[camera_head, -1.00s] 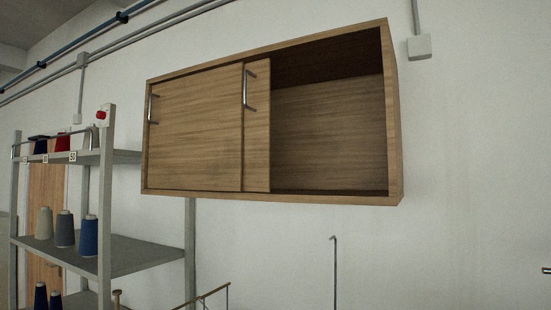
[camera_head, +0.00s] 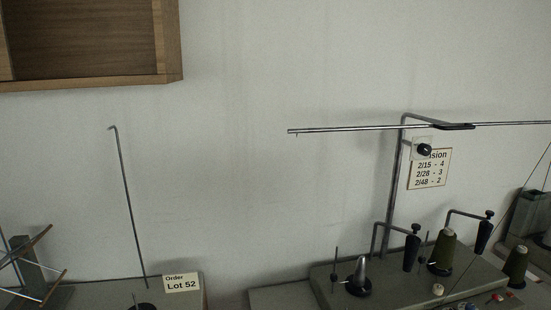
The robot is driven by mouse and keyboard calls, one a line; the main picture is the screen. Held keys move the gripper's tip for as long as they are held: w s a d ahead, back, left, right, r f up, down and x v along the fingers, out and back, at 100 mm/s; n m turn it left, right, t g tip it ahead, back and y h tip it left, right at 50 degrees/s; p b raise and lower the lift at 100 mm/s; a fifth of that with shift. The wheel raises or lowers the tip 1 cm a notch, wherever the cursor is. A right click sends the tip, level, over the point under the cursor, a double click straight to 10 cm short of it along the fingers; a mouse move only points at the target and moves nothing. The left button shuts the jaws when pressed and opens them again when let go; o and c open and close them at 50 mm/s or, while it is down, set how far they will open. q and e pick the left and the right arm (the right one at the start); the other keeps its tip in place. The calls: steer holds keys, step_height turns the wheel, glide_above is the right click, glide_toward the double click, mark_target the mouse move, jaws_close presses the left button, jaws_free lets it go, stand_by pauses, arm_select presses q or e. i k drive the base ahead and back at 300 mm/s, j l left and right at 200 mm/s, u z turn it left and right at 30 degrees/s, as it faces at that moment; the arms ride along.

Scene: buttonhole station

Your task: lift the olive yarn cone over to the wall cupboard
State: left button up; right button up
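An olive yarn cone (camera_head: 443,251) stands upright on a dark base on the grey machine top at the lower right. Neither of my grippers is in view.
A metal rod (camera_head: 345,129) on an upright post (camera_head: 393,190) stretches above the cones, with a tension card (camera_head: 429,169) behind. Several black-handled arms stand around the cones. A thin hooked rod (camera_head: 127,200) rises at the left, near a "Lot 52" card (camera_head: 182,283). The wall between is bare.

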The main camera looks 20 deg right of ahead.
mark_target(443, 249)
steer(key=z, duration=1.65)
steer(key=i+l, duration=0.1)
